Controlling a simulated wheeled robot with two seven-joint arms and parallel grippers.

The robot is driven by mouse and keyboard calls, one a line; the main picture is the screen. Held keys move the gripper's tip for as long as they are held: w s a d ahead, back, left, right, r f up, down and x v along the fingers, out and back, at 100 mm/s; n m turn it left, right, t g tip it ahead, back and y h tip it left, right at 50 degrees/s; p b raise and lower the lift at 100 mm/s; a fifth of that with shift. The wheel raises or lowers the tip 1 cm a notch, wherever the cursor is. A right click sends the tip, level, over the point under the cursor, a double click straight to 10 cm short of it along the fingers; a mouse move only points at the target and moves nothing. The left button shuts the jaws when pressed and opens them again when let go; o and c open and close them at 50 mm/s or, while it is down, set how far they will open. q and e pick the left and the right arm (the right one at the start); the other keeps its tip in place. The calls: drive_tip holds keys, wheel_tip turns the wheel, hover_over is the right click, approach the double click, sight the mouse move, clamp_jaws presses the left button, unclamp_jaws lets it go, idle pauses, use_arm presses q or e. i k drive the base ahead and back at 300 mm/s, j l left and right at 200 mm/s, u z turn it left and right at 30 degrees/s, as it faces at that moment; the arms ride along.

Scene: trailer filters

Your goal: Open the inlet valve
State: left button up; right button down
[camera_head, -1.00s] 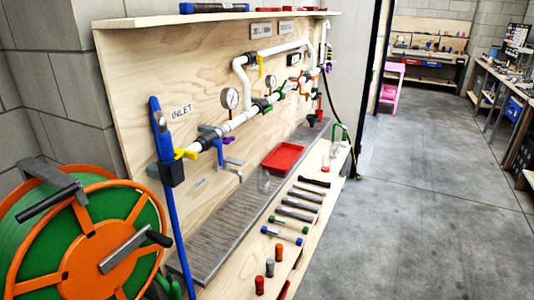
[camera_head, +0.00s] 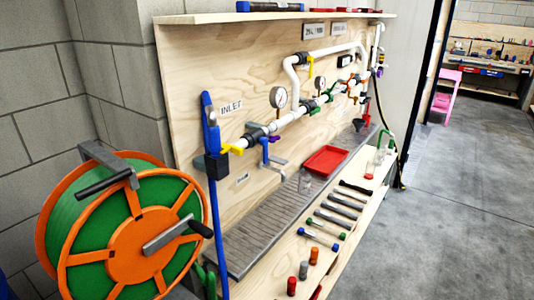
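The INLET label (camera_head: 232,106) is on the plywood panel at the left end of the white pipe run. Below it, a yellow handle (camera_head: 233,149) sits at the pipe's left end, next to a blue hose (camera_head: 218,235) that hangs down from a black fitting. A blue handle (camera_head: 265,150) points down just to the right, with a small purple handle (camera_head: 275,138) beside it. I cannot tell for sure which of these handles is the inlet valve. Neither of my grippers is in view.
A green hose reel with an orange frame (camera_head: 138,245) stands at the left front. A grey grated tray (camera_head: 250,240), red tray (camera_head: 325,160) and several tools lie on the bench below the pipes. Open concrete floor (camera_head: 450,220) is to the right.

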sight(265, 152)
drive_tip(key=i+l+u, duration=0.1)
drive_tip(key=u, duration=0.9)
drive_tip(key=l+u, duration=0.35)
drive_tip(key=l, duration=0.15)
drive_tip(key=l+u, duration=0.4)
drive_tip(key=l, duration=0.15)
drive_tip(key=l+u, duration=0.35)
drive_tip(key=l, duration=0.15)
drive_tip(key=k+l, duration=0.1)
drive_tip(key=l, duration=0.3)
drive_tip(key=l+u, duration=0.1)
drive_tip(key=l, duration=0.3)
drive_tip(key=k+l+u, duration=0.1)
drive_tip(key=l, duration=0.3)
drive_tip(key=k+l, duration=0.15)
drive_tip(key=l, duration=0.25)
drive_tip(key=k+l+u, duration=0.1)
drive_tip(key=l, duration=0.25)
drive_tip(key=k+l, duration=0.1)
drive_tip(key=l, duration=0.25)
drive_tip(key=k+l, duration=0.1)
drive_tip(key=l, duration=0.2)
drive_tip(key=k+l, duration=0.15)
drive_tip(key=l, duration=0.2)
